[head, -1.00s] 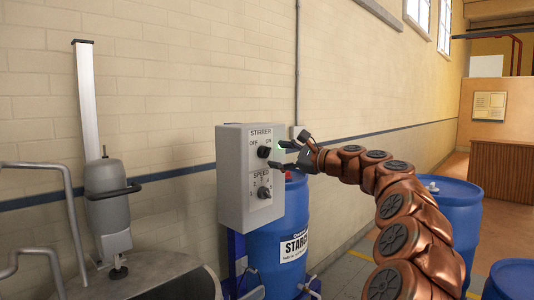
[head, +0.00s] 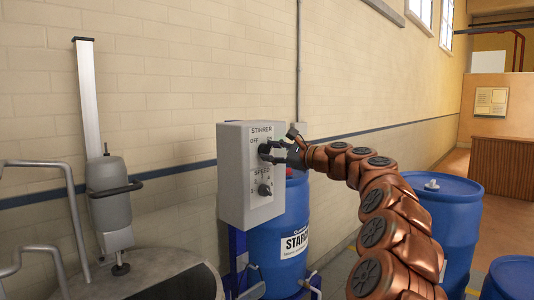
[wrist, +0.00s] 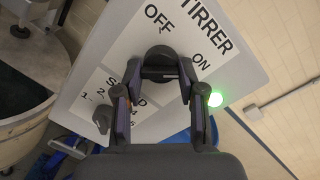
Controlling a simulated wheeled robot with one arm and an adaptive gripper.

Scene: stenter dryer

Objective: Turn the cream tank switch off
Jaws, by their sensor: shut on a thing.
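A grey control box (head: 234,180) with a white face stands in front of the wall in the head view. It is labelled STIRRER with OFF and ON at the top, and SPEED below. The dark stirrer switch knob (wrist: 160,57) is between the fingers of my gripper (wrist: 160,78), which is shut on it. In the head view my gripper (head: 268,153) reaches the box from the right and partly hides the knob. I cannot tell exactly which way the knob points. A green lamp (wrist: 215,99) glows beside the right finger, near ON.
The smaller speed knob (head: 264,190) sits below the switch. Blue drums (head: 275,255) stand behind the box and at the right (head: 445,215). A metal tank (head: 160,268) with a stirrer motor (head: 108,200) is at the left. Grey pipe rails stand at its left edge.

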